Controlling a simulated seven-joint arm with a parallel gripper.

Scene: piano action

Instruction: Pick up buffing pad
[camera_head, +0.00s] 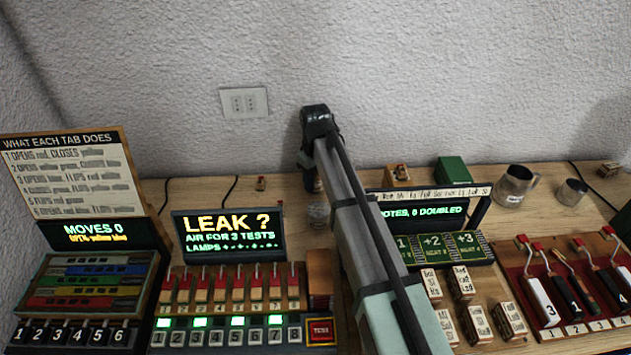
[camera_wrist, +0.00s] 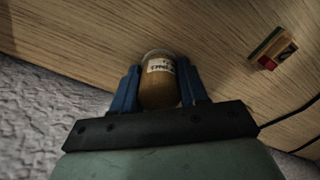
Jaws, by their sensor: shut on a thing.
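My gripper (camera_wrist: 160,78) has its two blue fingers on either side of a small brown jar (camera_wrist: 158,95) with a white label and a pale rim, and is shut on it. The label is too small to read fully. In the head view my arm reaches to the back of the table near the wall, and the fingers are mostly hidden behind the wrist. I cannot make out anything that is clearly a buffing pad. A small wooden block with a red part (camera_wrist: 272,48) lies apart from the gripper, at the upper right in the wrist view.
A clear glass (camera_head: 318,214) stands just in front of the gripper. The LEAK panel (camera_head: 228,232) and the MOVES panel (camera_head: 105,233) are on the left. A green box (camera_head: 453,171), metal mug (camera_head: 516,187) and metal cup (camera_head: 571,193) stand at the back right. The wall is close behind.

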